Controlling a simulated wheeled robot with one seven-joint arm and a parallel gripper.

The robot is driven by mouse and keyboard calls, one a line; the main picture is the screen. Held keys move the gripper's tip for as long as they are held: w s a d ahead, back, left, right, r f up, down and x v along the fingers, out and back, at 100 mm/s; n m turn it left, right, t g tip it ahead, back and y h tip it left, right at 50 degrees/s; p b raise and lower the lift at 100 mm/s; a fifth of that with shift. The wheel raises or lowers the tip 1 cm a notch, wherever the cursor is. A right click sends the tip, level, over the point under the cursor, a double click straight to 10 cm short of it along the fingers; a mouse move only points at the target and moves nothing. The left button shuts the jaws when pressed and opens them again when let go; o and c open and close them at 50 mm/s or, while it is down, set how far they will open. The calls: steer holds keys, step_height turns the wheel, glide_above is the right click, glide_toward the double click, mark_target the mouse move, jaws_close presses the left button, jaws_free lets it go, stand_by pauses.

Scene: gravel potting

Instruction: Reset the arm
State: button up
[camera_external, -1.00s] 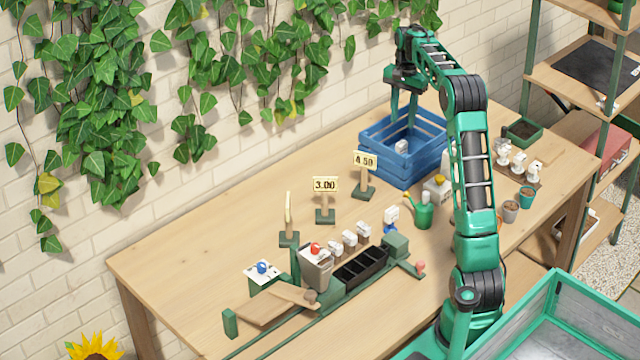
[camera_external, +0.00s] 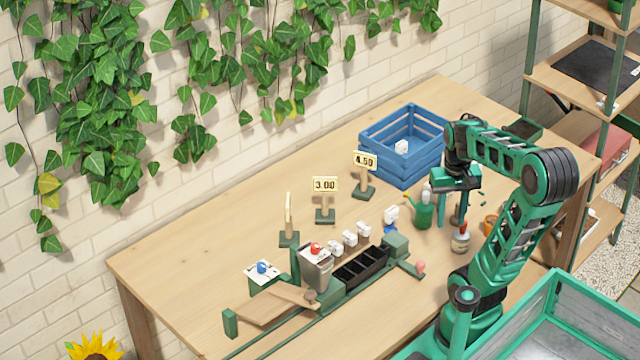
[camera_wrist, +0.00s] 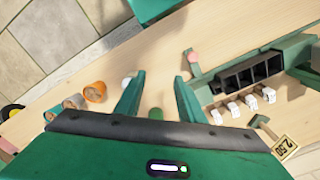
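My gripper (camera_external: 452,216) hangs fingers down over the right part of the table, just right of the green watering can. In the wrist view its two green fingers (camera_wrist: 158,98) are spread apart, with nothing held between them. My arm is bent at the elbow, its forearm reaching left over the table. The blue crate (camera_external: 408,169) stands behind and left of my gripper, clear of it. A small white item (camera_external: 401,147) shows inside the crate.
The green watering can (camera_external: 423,213) and a small red-capped bottle (camera_external: 460,240) stand close to my gripper. An orange pot (camera_wrist: 95,92) lies left in the wrist view. Price signs (camera_external: 325,186) and a black compartment tray (camera_external: 360,267) stand further left. The table's back left is clear.

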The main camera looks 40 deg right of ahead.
steer(key=shift+n, duration=0.5)
steer(key=s, duration=0.1)
steer(key=s+a+f, duration=0.1)
steer(key=s+f, duration=0.1)
steer(key=shift+s+a+f, duration=0.2)
steer(key=shift+s+a, duration=0.15)
steer(key=shift+s, duration=0.05)
stand_by(0.5)
